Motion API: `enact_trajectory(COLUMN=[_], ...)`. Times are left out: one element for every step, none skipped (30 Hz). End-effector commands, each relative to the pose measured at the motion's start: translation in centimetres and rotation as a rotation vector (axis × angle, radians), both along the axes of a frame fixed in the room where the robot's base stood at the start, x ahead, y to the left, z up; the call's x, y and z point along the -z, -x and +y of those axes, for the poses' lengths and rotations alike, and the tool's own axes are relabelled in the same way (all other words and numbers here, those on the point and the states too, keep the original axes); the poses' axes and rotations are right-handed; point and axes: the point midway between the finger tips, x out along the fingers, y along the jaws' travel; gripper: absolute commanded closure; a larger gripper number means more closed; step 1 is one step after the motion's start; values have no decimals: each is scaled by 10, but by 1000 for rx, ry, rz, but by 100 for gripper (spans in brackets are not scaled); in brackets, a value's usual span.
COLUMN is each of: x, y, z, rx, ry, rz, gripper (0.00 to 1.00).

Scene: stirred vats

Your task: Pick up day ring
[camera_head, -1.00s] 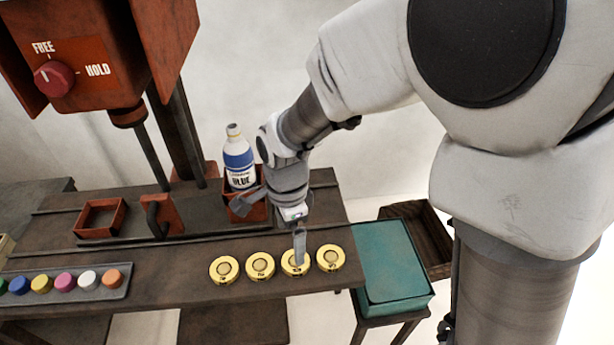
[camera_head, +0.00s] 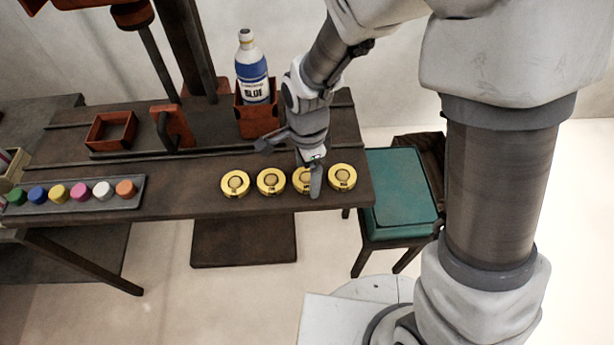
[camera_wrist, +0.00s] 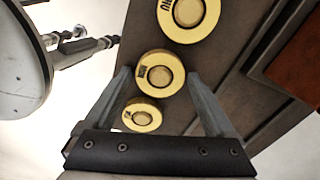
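Several yellow rings with pale round centres lie in a row near the table's front edge. In the head view they are the leftmost ring (camera_head: 235,184), the second ring (camera_head: 271,181), the third ring (camera_head: 300,183) and the rightmost ring (camera_head: 342,178). Their small dark labels are not readable enough to tell which is the day ring. My gripper (camera_head: 287,169) is open over the row, and one finger partly hides the third ring. In the wrist view, a middle ring (camera_wrist: 160,73) shows between my open fingertips, with a near ring (camera_wrist: 142,115) and a far ring (camera_wrist: 188,14) beside it.
A blue-labelled bottle (camera_head: 253,72) stands in a red holder (camera_head: 258,121) behind my gripper. An empty red tray (camera_head: 109,131) and a strip of coloured knobs (camera_head: 72,193) are on the left. A teal-topped stool (camera_head: 402,195) stands right of the table (camera_head: 185,203).

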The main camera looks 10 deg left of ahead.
Motion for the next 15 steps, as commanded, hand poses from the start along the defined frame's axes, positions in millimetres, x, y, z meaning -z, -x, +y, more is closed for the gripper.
enact_trajectory(x=[0, 0, 0, 0, 0, 0, 0, 0, 0, 0, 0, 0, 0, 0, 0], y=[0, 0, 0, 0, 0, 0, 0, 0, 0, 0, 0, 0, 0, 0, 0], z=[0, 0, 0, 0, 0, 0, 0, 0, 0, 0, 0, 0, 0, 0, 0], rx=[0, 0, 0, 0, 0, 0, 0, 0, 0, 0, 0, 0, 0, 0, 0], ry=[0, 0, 0, 0, 0, 0, 0, 0, 0, 0, 0, 0, 0, 0, 0], rz=[0, 0, 0, 0, 0, 0, 0, 0, 0, 0, 0, 0, 0, 0, 0], gripper=[22, 27, 34, 40, 45, 52, 58, 63, 70, 76, 78, 78, 78, 78, 78])
